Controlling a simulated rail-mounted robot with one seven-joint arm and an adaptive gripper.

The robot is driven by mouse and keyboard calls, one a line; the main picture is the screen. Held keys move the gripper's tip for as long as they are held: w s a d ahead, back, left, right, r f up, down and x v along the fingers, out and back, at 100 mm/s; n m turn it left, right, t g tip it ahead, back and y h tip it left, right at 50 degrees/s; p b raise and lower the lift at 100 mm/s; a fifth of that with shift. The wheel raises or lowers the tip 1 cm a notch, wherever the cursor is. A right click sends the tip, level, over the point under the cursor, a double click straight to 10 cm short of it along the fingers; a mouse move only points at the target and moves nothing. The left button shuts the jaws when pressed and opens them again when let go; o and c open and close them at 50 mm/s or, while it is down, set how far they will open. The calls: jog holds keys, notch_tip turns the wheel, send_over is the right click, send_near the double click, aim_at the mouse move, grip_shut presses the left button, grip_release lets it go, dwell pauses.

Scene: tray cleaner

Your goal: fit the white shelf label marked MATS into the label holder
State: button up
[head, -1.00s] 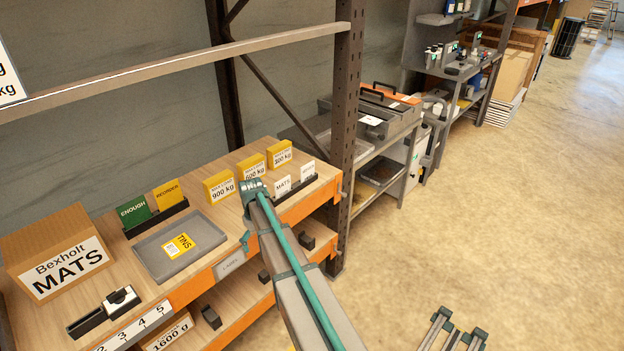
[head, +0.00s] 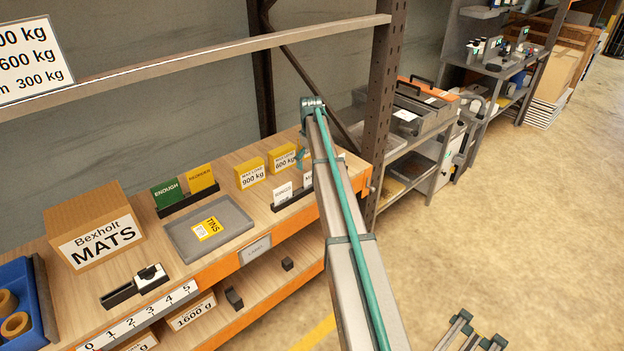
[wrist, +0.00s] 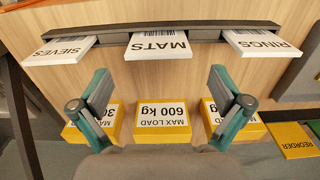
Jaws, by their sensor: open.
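The white MATS label (wrist: 158,46) stands in the middle of a dark rack (wrist: 150,27), between the white SIEVES label (wrist: 62,50) and the white RINGS label (wrist: 262,43). The writing appears upside down in the wrist view. My gripper (wrist: 158,95) is open and empty. Its fingers are spread to either side of the MATS label's line, apart from it. In the head view my arm hides most of the gripper and part of the rack (head: 291,199). A grey plate (head: 255,250), apparently the label holder, is on the shelf's orange front edge.
Yellow load blocks, including the 600 kg block (wrist: 163,117), stand close by the fingers. A grey tray (head: 183,243) with a yellow TINS label, green and yellow cards (head: 185,187), and a Bexholt MATS box (head: 95,228) stand to the left on the shelf.

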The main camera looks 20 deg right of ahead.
jog(key=shift+s+d+f+p, duration=0.1)
jog(key=shift+f+p, duration=0.5)
jog(key=shift+f, duration=0.8)
jog(key=shift+d+f+p, duration=0.1)
jog(key=shift+f+p, duration=0.5)
jog(key=shift+f, duration=0.75)
jog(key=c, duration=0.9)
